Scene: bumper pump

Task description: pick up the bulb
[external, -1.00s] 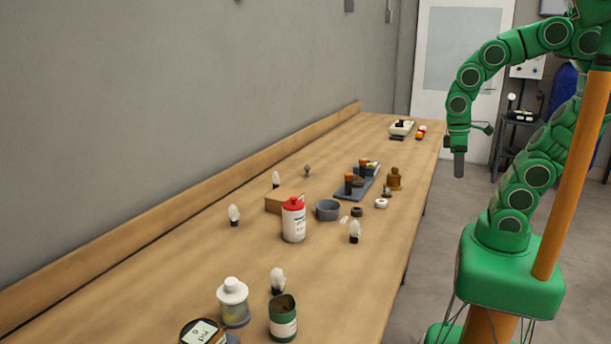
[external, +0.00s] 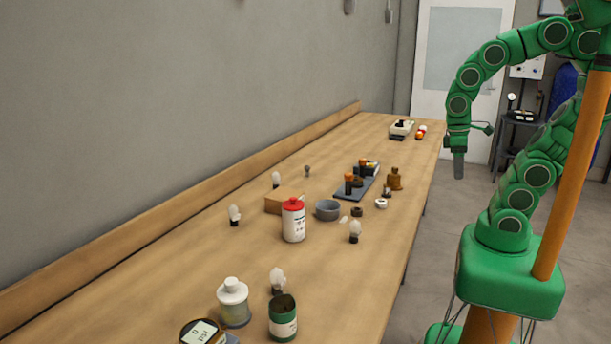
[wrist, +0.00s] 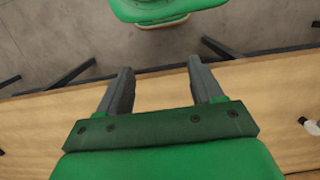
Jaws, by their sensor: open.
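Several bulbs with clear-white glass and dark bases stand on the bench in the external view. One bulb (external: 355,231) is near the right edge, one bulb (external: 278,281) is at the front, and one bulb (external: 234,215) is left of the red-capped bottle. Another bulb (external: 276,180) stands behind the cardboard-coloured box. Which bulb is meant cannot be told. My gripper (external: 459,168) hangs pointing down beyond the bench's right edge, apart from every bulb. In the wrist view, my gripper (wrist: 160,75) has its two fingers spread and nothing between them.
The long wooden bench (external: 150,260) holds a white bottle with red cap (external: 294,222), a grey bowl (external: 327,210), a box (external: 282,202), a green can (external: 283,320) and a white-lidded jar (external: 233,304). A dark tray (external: 350,196) lies farther back.

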